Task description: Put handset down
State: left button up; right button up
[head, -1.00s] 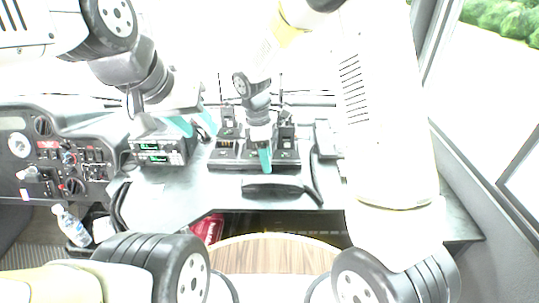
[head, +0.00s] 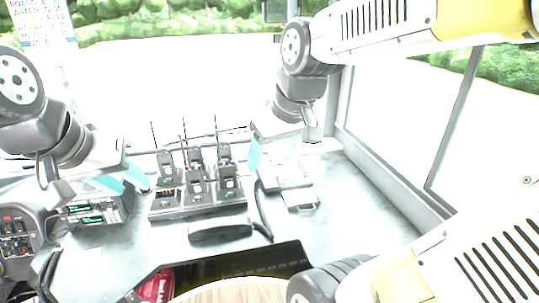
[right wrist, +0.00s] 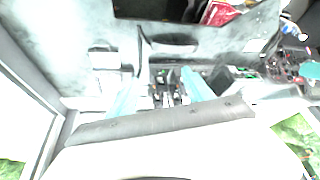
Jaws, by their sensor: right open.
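The black handset (head: 220,232) lies on the grey dashboard top, in front of the radio charger. Its dark cord (head: 262,212) runs up beside the pale phone base (head: 290,176). The handset also shows near the top of the right wrist view (right wrist: 173,47), beyond the fingers.
A charger rack (head: 200,207) with several antenna radios stands behind the handset. A radio unit (head: 95,212) with green displays is at left. A dark recess (head: 262,263) with a red item (head: 156,287) lies below the front edge. The dashboard right of the phone base is clear.

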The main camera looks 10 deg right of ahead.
jog(key=s+m, duration=0.1)
jog(key=s+d+m+t, duration=0.1)
jog(key=s, duration=0.1)
jog(key=s+r+m, duration=0.1)
jog(key=shift+s+d+t, duration=0.2)
jog(key=shift+s+t, duration=0.05)
jog(key=shift+t, duration=0.05)
